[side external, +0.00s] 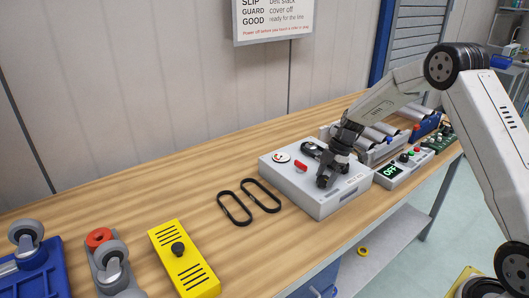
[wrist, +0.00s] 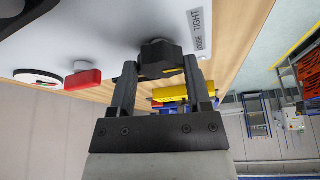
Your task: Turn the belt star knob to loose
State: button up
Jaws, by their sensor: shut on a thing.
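The black star knob (wrist: 157,53) stands on the face of the grey belt unit (side external: 318,205), beside a label (wrist: 199,34) that reads LOOSE and TIGHT. My gripper (wrist: 160,70) has its fingertips on both sides of the knob and is shut on it. In the side external view my gripper (side external: 326,178) is low over the unit's right part and hides the knob. I cannot tell which way the knob is set.
The unit also carries a red lever (side external: 301,167) and a round gauge (side external: 281,157). Two black belts (side external: 235,208) and a yellow cover (side external: 180,262) lie on the wooden bench. Rollers and a control box showing OFF (side external: 391,172) stand close by on the right.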

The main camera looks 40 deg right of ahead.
dwell(0.4)
jog(key=o, duration=1.3)
jog(key=shift+v, duration=3.9)
jog(key=s+a+m+h, duration=0.1)
jog(key=s+a+m, duration=0.4)
jog(key=s, duration=0.1)
jog(key=s+a+f+m+t+h, duration=0.1)
jog(key=s+a+m+h, duration=0.1)
jog(key=s+a+m, duration=0.2)
jog(key=s+a+m+h, duration=0.1)
jog(key=s+a+m, duration=0.4)
jog(key=s, duration=0.5)
jog(key=shift+a+f+m+t, duration=0.25)
jog(key=shift+a+m+t, duration=0.05)
jog(key=shift+m, duration=0.4)
